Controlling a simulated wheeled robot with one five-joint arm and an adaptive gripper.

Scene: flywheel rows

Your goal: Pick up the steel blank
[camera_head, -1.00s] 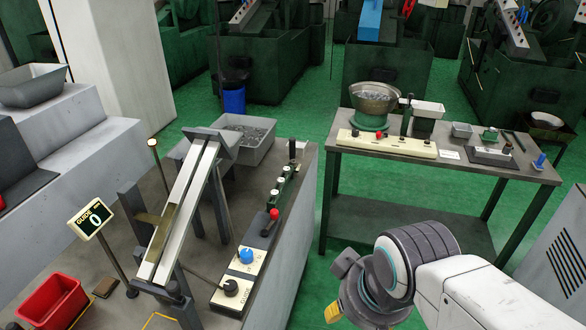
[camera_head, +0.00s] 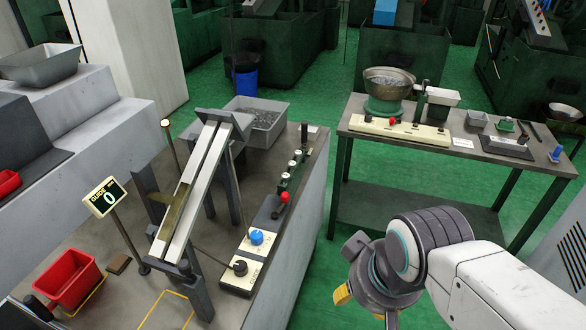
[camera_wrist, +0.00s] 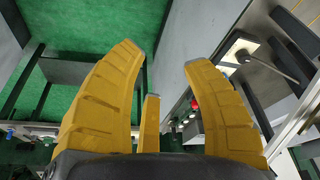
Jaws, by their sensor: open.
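I cannot single out one steel blank for sure. Small grey metal pieces lie heaped in a grey bin (camera_head: 283,127) at the back of the left bench, behind the sloped chute. More grey pieces sit in a round metal bowl (camera_head: 374,86) on the right table. My gripper (camera_head: 344,293) is low in the head view, to the right of the left bench and in front of the right table. In the wrist view its yellow fingers (camera_wrist: 162,60) are spread with nothing between them.
The right table (camera_head: 365,127) holds trays and controls. Green floor (camera_head: 315,270) lies between them.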

